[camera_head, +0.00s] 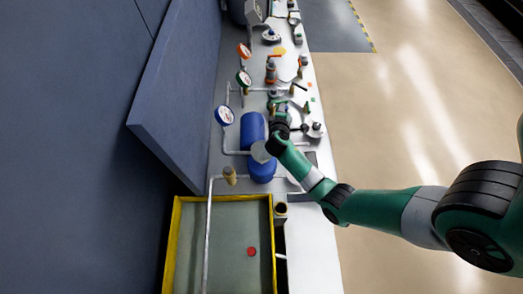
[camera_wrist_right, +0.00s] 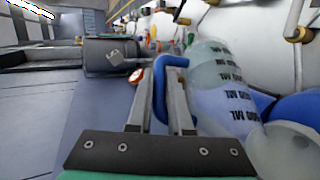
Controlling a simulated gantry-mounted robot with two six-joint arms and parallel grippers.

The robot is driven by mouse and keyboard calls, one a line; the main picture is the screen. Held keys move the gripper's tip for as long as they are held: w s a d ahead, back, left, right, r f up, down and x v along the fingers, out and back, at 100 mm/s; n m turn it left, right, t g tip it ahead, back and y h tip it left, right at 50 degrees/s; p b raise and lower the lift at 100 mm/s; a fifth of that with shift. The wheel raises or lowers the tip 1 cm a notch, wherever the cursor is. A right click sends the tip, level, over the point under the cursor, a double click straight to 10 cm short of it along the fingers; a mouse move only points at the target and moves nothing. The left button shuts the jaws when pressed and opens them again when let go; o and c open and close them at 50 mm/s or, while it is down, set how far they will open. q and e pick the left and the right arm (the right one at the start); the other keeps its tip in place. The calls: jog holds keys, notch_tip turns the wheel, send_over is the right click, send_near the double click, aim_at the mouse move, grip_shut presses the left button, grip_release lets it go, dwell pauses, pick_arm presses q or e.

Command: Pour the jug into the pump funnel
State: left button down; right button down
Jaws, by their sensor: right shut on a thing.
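The jug (camera_wrist_right: 232,90) is a pale translucent vessel with dark volume markings that read upside down in the right wrist view. My right gripper (camera_wrist_right: 170,78) is shut on its blue handle (camera_wrist_right: 160,80). In the head view, the right gripper (camera_head: 268,148) is over the bench beside a blue cylinder (camera_head: 252,130), and a pale grey part, likely the jug (camera_head: 261,152), shows at its tip. I cannot tell the jug's exact tilt or any liquid level. I cannot pick out the pump funnel with certainty. My left gripper is not in view.
A yellow-rimmed tray (camera_head: 175,235) with a red round spot (camera_head: 252,251) lies at the near end of the bench. Grey pipes, a brass fitting (camera_head: 230,175) and round gauges (camera_head: 225,115) crowd the left side. A blue-grey panel (camera_head: 175,95) stands at left. Open floor lies at right.

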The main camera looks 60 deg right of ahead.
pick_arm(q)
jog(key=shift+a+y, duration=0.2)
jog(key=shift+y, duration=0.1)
pick_arm(e)
jog(key=shift+w+a+r, duration=0.1)
jog(key=shift+a+r, duration=0.15)
jog(key=shift+r, duration=0.05)
